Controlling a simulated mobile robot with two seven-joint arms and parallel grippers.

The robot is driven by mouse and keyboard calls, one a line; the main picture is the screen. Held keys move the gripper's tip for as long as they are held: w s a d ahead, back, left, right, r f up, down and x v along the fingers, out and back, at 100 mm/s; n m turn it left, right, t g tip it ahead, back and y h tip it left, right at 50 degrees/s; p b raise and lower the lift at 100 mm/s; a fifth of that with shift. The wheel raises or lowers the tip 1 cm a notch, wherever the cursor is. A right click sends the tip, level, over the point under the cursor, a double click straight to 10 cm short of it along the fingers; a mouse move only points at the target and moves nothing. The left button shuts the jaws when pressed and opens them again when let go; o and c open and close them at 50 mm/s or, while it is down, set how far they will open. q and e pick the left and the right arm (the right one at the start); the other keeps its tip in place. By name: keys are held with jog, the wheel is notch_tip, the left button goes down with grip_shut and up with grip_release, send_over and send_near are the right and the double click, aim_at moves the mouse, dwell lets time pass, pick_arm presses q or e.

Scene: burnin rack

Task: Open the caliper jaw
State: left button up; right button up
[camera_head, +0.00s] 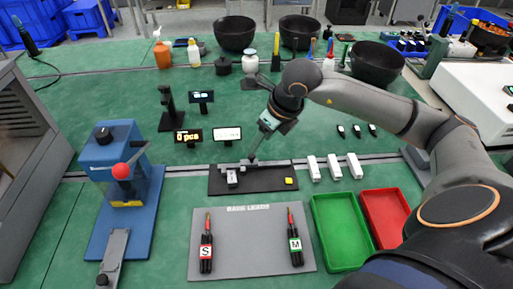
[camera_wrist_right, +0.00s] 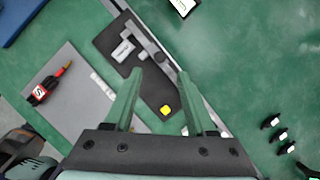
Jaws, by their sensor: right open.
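A grey caliper (camera_head: 233,177) lies on a black pad (camera_head: 262,184) in the middle of the table, its jaw block towards the left end. In the right wrist view the caliper's jaw block (camera_wrist_right: 124,50) shows beyond my left-hand finger, and a yellow square (camera_wrist_right: 165,110) on the pad (camera_wrist_right: 152,88) shows between the fingers. My right gripper (camera_head: 254,158) is above the pad; the right wrist view shows its two green fingers (camera_wrist_right: 160,85) spread apart with nothing between them. I cannot tell its exact height. My left gripper is not in view.
In front of the pad is a grey board (camera_head: 250,242) with two sets of leads. Green (camera_head: 340,232) and red (camera_head: 385,215) trays stand to its right. White blocks (camera_head: 333,167) lie right of the pad. A blue press (camera_head: 122,165) stands at left, small displays (camera_head: 188,136) behind.

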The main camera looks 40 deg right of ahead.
jog(key=shift+v, duration=2.6)
